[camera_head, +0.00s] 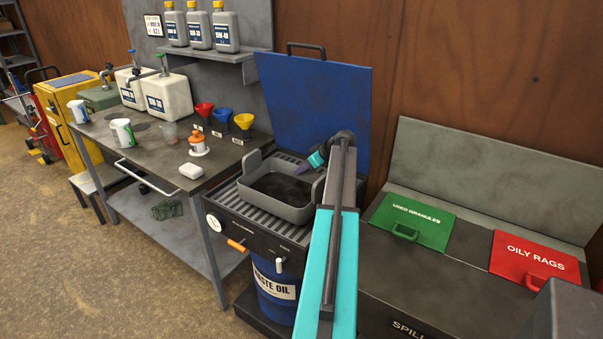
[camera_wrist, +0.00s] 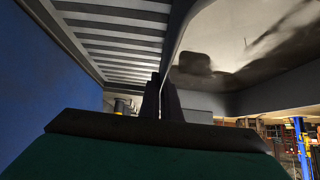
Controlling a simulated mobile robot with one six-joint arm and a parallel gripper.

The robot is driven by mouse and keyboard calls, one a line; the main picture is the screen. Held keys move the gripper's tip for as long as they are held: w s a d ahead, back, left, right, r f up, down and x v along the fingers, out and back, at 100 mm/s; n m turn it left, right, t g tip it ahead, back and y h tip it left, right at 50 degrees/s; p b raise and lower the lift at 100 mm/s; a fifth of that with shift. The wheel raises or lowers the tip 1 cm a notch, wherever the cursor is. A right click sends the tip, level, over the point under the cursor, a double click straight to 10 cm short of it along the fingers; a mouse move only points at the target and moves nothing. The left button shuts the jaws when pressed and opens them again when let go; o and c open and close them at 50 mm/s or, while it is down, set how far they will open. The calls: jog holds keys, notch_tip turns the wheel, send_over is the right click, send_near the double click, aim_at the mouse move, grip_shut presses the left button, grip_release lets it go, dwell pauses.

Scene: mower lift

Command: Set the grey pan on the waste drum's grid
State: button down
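The grey pan (camera_head: 279,209) is over the slatted grid (camera_head: 236,203) of the waste drum (camera_head: 272,302), with dark residue inside. I cannot tell whether its base touches the slats; it looks about level. My gripper (camera_head: 306,166) is at the pan's far right rim, partly hidden by my arm. In the wrist view, my gripper's fingers (camera_wrist: 161,98) close on the wall of the pan (camera_wrist: 262,82). The grid (camera_wrist: 115,42) shows to the left of the fingers there.
The raised blue lid (camera_head: 322,100) stands behind the grid. A workbench (camera_head: 150,160) with jugs and coloured funnels is at left. A grey chest with a green lid (camera_head: 412,221) and a red lid (camera_head: 540,262) is at right. The drum unit's front carries a gauge (camera_head: 213,222) and an orange handle (camera_head: 236,245).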

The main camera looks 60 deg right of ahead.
jog(key=shift+f+p, duration=0.3)
jog(key=shift+f, duration=0.7)
jog(key=c, duration=2)
grip_release()
jog(key=b+v, duration=0.2)
jog(key=v, duration=1)
jog(key=shift+s+b, duration=0.1)
jog(key=shift+b, duration=0.3)
jog(key=shift+a, duration=0.1)
